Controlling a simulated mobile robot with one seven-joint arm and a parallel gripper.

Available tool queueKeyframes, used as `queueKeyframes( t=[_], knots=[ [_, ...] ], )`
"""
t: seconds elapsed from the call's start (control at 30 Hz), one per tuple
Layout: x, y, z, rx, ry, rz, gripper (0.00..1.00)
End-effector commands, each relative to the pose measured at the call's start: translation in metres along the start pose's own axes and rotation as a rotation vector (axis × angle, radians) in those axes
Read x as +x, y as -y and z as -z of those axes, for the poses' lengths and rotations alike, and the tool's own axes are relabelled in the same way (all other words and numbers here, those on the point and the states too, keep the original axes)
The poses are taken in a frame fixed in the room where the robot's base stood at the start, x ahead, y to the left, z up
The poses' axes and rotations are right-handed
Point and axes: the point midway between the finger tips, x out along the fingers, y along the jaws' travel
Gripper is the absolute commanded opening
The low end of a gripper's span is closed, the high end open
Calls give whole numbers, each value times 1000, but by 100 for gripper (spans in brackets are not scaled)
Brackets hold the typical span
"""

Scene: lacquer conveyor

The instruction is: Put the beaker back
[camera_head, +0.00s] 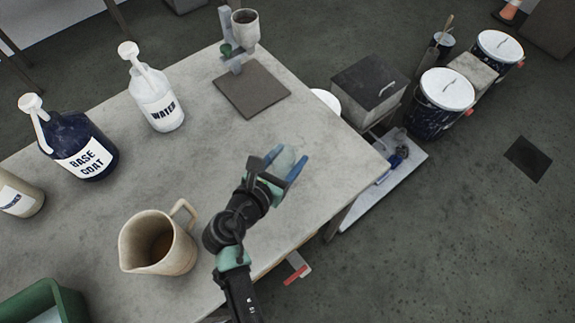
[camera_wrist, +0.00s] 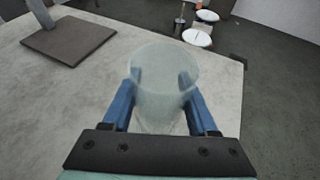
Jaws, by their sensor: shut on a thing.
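A translucent, pale beaker (camera_wrist: 162,88) is held upright or nearly so between the two blue fingers of my gripper (camera_wrist: 163,100). In the head view my gripper (camera_head: 283,167) is over the right part of the grey table (camera_head: 310,205), with the beaker (camera_head: 284,160) between its fingers. The beaker looks empty. Its base is largely hidden, and I cannot tell whether it touches the table.
A dark square plate (camera_head: 251,89) with a stand holding a cup (camera_head: 245,27) is at the back. A jug (camera_head: 158,243), WATER bottle (camera_head: 157,95) and BASE COAT bottle (camera_head: 72,143) stand left. Lidded bins (camera_head: 440,100) are beyond the table's right edge. The tabletop around my gripper is clear.

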Motion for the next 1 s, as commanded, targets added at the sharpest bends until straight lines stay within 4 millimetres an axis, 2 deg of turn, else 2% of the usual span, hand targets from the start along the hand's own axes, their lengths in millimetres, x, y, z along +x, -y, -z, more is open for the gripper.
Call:
queueKeyframes(
  t=[0.1, 0.2, 0.6, 0.63, 0.8, 1.0],
  knots=[
    [8, 0, 19, -3, -1, -1, 0],
    [11, 0, 29, -3, 0, -1, 0],
    [14, 0, 34, 0, 0, -2, 0],
    [14, 0, 34, 0, 0, -2, 61],
    [13, 0, 33, 0, 0, -2, 89],
    [13, 0, 33, 0, 0, -1, 89]
  ],
)
